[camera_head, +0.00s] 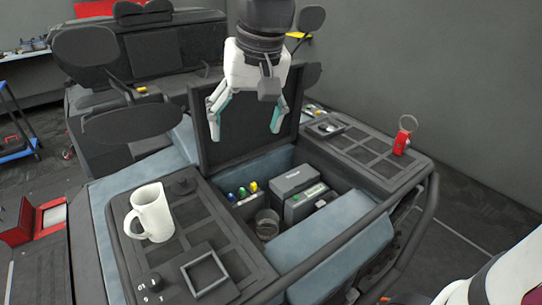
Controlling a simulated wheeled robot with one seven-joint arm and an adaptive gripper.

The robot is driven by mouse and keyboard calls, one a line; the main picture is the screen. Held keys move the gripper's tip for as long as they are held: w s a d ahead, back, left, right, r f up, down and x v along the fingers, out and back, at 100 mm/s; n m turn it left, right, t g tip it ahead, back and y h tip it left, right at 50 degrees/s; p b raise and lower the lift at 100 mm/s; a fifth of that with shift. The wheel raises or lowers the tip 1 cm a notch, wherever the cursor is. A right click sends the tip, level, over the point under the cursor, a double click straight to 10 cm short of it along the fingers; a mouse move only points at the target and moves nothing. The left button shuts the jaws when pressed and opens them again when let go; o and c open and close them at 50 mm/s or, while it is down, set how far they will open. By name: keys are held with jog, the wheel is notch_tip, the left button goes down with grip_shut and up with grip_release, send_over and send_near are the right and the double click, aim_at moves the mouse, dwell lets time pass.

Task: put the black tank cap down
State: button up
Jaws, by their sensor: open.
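My gripper (245,133) is open and empty. Its two fingers hang wide apart in front of the raised dark lid (228,150), above the open compartment. A low round black piece (182,182), which looks like the tank cap, rests on the left black panel (215,232) behind the white jug (152,212). It is down and to the left of my fingers, apart from them. A small black knob-like piece (150,283) is at the near left of the same panel. I cannot tell for sure which of the two is the cap.
The open compartment holds several small coloured-top bottles (243,191), a clear glass (267,224) and a grey box (298,181). A square frame (204,273) lies on the left panel. A red item with a ring (402,140) stands on the right panel (362,150).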

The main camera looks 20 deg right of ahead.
jog(key=s+d+f+n+t, duration=0.1)
jog(key=s+d+f, duration=0.1)
jog(key=s, duration=0.5)
jog(key=s+d+f+t+h, duration=0.1)
jog(key=s+f, duration=0.1)
jog(key=s, duration=0.6)
jog(key=shift+s+d+f+n, duration=0.15)
jog(key=shift+s+d+n, duration=0.1)
jog(key=shift+d+n, duration=0.15)
